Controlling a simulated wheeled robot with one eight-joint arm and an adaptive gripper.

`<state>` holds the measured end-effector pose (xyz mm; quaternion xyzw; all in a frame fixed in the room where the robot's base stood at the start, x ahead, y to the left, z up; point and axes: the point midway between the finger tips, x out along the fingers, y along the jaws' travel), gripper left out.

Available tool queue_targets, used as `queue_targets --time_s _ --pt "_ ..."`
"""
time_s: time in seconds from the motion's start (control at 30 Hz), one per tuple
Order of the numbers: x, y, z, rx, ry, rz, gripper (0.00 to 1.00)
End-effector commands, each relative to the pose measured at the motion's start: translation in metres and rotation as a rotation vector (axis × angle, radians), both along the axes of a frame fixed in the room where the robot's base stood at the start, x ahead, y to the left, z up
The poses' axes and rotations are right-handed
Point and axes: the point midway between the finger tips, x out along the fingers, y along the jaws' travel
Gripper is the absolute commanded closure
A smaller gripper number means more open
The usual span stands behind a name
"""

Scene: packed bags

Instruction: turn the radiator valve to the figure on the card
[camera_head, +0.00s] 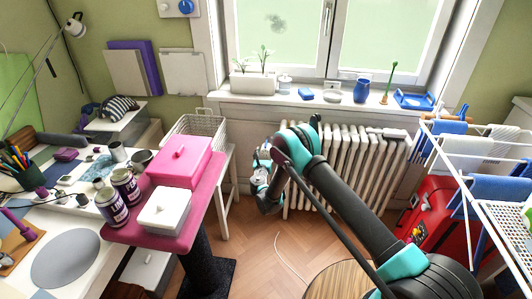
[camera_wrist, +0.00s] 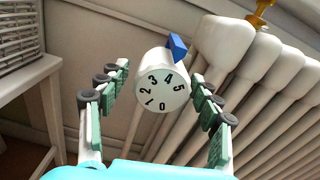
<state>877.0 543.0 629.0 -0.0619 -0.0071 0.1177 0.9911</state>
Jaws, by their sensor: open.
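The radiator valve (camera_wrist: 162,92) shows in the wrist view as a round white knob with black figures 0 to 5 on its face. A blue marker (camera_wrist: 177,46) stands behind its upper rim, nearest the 4. My gripper (camera_wrist: 160,76) is open, with one dark-padded green finger on each side of the knob and visible gaps between. In the head view my gripper (camera_head: 262,165) is at the left end of the white radiator (camera_head: 350,160), and the valve cannot be made out there. I cannot identify a card with a figure in either view.
A pink table (camera_head: 130,232) with a pink box (camera_head: 180,158) and a white wire basket (camera_head: 200,124) stand left of my arm. A drying rack (camera_head: 450,160) and a red case (camera_head: 430,212) are at the right. Some wooden floor below is clear.

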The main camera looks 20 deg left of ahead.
Motion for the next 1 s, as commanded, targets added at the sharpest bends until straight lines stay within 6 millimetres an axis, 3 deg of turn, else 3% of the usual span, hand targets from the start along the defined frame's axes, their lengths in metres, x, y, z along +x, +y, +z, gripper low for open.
queue_targets --time_s 0.27,0.7,1.0 --pt "0.000 0.000 0.017 0.000 0.000 0.000 0.35" --pt "0.000 0.000 0.086 0.000 0.000 0.000 0.35" --pt "0.000 0.000 0.100 0.000 0.000 0.000 0.35"
